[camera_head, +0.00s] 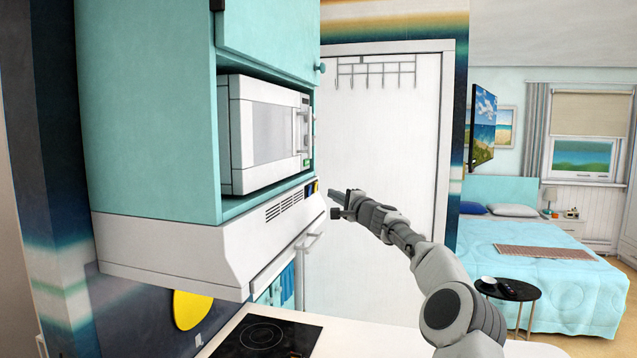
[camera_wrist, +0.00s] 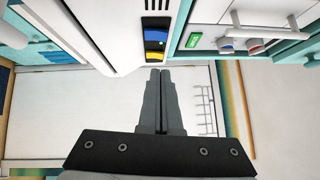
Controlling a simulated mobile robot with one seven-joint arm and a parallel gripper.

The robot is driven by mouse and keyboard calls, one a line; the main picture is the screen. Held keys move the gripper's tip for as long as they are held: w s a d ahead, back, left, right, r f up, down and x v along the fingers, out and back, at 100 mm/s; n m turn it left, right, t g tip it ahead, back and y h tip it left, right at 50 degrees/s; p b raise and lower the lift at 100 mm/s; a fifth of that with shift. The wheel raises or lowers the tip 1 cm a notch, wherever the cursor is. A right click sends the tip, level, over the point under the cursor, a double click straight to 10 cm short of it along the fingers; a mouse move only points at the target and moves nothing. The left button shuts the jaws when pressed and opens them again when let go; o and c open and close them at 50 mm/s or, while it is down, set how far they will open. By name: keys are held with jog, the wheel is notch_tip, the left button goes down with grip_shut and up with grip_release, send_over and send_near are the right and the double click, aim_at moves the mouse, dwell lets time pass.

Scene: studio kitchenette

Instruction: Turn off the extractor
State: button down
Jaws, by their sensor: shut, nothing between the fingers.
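The extractor is a white hood (camera_head: 190,247) under a teal cabinet, with dark vent slots on its front. A small dark panel with a blue and a yellow part (camera_head: 312,188) sits near the right end of its front. In the wrist view this control panel (camera_wrist: 155,40) is close, with a small light spot between its blue and yellow parts. My gripper (camera_head: 335,203) is shut and empty, just right of the panel. In the wrist view its fingertips (camera_wrist: 159,72) point at the panel's yellow end, and I cannot tell whether they touch it.
A white microwave (camera_head: 268,135) stands in the cabinet (camera_head: 150,125) directly above the hood. A black cooktop (camera_head: 265,336) lies below. A white door (camera_head: 390,130) with a hook rack is behind my gripper. A round black side table (camera_head: 508,290) and a bed (camera_head: 560,262) stand at the right.

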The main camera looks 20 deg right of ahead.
aim_at(311, 187)
jog(key=shift+w+a+r+p, duration=0.15)
jog(key=shift+w+a+p, duration=0.7)
jog(key=shift+w+a, duration=0.1)
jog(key=shift+w+a+r+p, duration=0.15)
jog(key=shift+w+a+p, duration=0.65)
jog(key=shift+w+a, duration=0.1)
jog(key=shift+w+a+r, duration=0.15)
jog(key=shift+a+r, duration=0.05)
jog(key=shift+a, duration=0.05)
